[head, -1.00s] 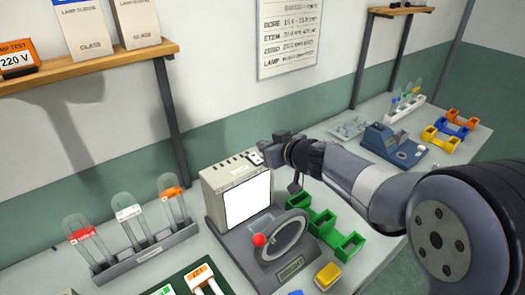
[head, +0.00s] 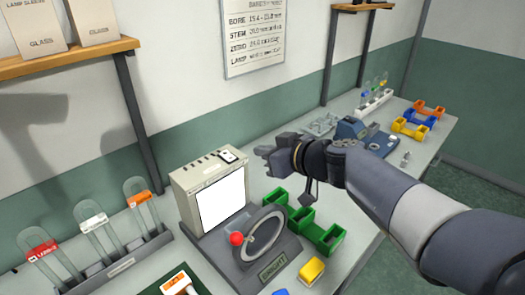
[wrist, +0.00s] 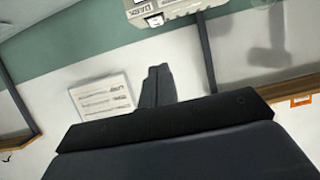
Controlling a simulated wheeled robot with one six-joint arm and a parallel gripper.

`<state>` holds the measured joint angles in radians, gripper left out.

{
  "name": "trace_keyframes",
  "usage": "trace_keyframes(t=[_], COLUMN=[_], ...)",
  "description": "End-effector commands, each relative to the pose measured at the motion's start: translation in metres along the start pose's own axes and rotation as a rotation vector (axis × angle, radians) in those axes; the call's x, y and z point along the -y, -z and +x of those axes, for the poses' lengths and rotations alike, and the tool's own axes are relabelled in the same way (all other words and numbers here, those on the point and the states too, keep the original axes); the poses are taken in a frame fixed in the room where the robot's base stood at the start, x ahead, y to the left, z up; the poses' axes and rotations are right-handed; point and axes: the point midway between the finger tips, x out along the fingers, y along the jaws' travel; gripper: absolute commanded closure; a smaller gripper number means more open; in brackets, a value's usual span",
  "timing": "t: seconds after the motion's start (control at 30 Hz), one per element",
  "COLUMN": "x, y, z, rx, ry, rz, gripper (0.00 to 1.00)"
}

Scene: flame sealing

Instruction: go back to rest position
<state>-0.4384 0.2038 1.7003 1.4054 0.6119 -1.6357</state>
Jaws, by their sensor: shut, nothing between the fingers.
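My gripper (head: 263,152) is shut and empty in the head view. It hangs in the air above the bench, just right of the beige box with the bright white screen (head: 220,199). My arm reaches in from the lower right. In the wrist view my shut gripper fingers (wrist: 157,86) point up toward the wall, with the wall chart (wrist: 102,97) beside them.
A grey stand with a ring and red knob (head: 236,239) is below. Green holders (head: 305,217) and a yellow block (head: 311,270) are to its right. A rack of glass tubes (head: 128,262) stands left. A blue device (head: 362,134) is behind my arm. Shelves hang on the wall.

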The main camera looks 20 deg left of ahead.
Motion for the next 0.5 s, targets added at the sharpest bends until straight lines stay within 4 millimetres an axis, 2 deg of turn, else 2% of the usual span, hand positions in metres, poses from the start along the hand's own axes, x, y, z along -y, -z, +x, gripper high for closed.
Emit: trace_keyframes(t=[0.27, 0.5], x=[0.000, 0.001], y=[0.002, 0.010], z=[0.005, 0.032], rx=[0.001, 0.003], ry=[0.002, 0.003], rz=[0.000, 0.002], gripper=[1.00, 1.00])
